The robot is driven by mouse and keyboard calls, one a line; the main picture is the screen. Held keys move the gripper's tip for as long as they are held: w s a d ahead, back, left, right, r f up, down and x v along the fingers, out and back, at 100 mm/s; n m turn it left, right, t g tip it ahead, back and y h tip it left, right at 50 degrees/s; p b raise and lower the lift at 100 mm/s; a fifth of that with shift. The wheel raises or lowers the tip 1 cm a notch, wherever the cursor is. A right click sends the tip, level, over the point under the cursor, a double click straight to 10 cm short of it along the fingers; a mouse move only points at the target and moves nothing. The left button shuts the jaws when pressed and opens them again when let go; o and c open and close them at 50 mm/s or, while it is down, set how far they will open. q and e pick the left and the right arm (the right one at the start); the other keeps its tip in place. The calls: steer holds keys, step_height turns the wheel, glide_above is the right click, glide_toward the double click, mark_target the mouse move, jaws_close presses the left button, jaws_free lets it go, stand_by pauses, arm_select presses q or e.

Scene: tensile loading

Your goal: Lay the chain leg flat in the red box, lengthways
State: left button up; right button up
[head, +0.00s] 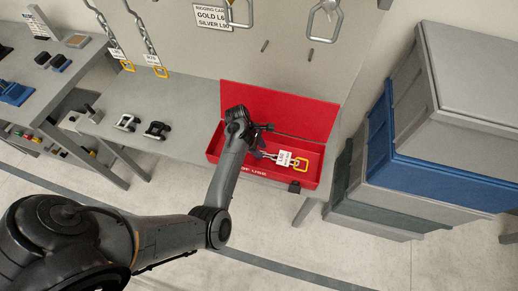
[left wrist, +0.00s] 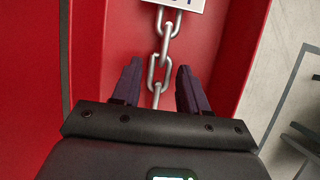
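The chain leg (head: 268,156) lies inside the open red box (head: 228,163), running lengthways toward the right end. Its white tag (head: 284,158) and yellow end link (head: 300,163) show to the right of my gripper. My left gripper (head: 258,150) is down in the box at the chain's left part. In the left wrist view its dark fingers (left wrist: 158,75) are apart, with steel chain links (left wrist: 166,46) between them and gaps on both sides. The chain's near end is hidden behind the gripper body. My right gripper is not in view.
The raised red lid (head: 285,108) stands behind the box. Other chains (head: 148,42) hang on the board at left. Two shackles (head: 127,122) (head: 157,130) sit on the grey bench. Stacked grey and blue crates (head: 430,150) stand close at right.

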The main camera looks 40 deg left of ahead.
arm_select(q)
steer(key=shift+o, duration=1.1)
steer(key=shift+s+f, duration=0.15)
steer(key=shift+f, duration=0.05)
steer(key=w+d+p+v, duration=0.1)
steer(key=p+v, duration=0.5)
steer(key=v, duration=0.2)
steer(key=d+r+p+v, duration=0.1)
steer(key=d+p+v, duration=0.1)
steer(key=p+v, duration=0.5)
steer(key=w+d+r+p+v, duration=0.1)
steer(key=p+v, duration=0.6)
steer(key=v, duration=0.2)
steer(key=shift+w+d+r, duration=0.1)
steer(key=shift+w+d, duration=0.15)
steer(key=shift+w, duration=0.1)
steer(key=shift+s, duration=0.1)
